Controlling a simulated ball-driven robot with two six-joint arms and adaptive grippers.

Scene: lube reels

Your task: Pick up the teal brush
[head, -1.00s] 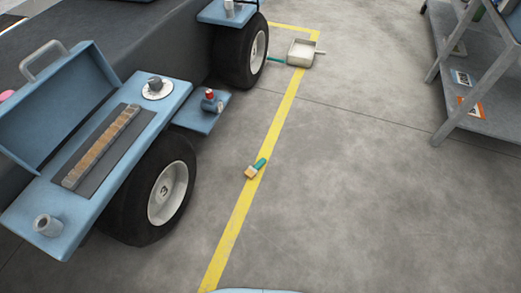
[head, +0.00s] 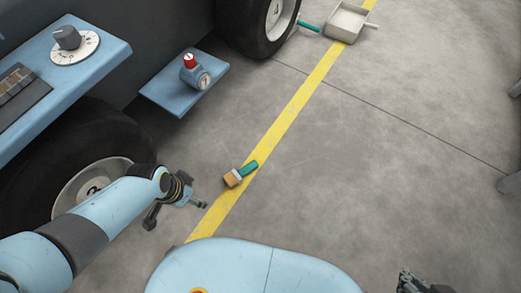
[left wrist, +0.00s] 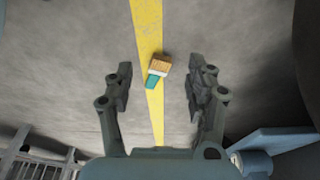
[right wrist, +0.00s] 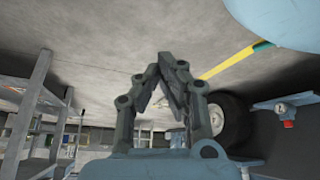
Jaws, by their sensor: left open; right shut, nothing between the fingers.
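The teal brush (head: 248,169) lies on the floor across the yellow line, its teal handle toward the upper right and its tan bristles toward the lower left. My left gripper (head: 177,211) is open and empty, to the lower left of the brush and apart from it. In the left wrist view the brush (left wrist: 158,70) shows between and beyond the open fingers (left wrist: 160,88). My right gripper (head: 413,284) is partly cut off at the bottom edge of the head view. In the right wrist view its fingers (right wrist: 168,72) are shut and empty.
A blue cart with wheels (head: 95,190) stands at the left; its low shelf (head: 160,95) holds a red-topped gauge (head: 195,72). A light dustpan (head: 347,22) lies at the top by a wheel. Open grey floor (head: 390,150) extends to the right.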

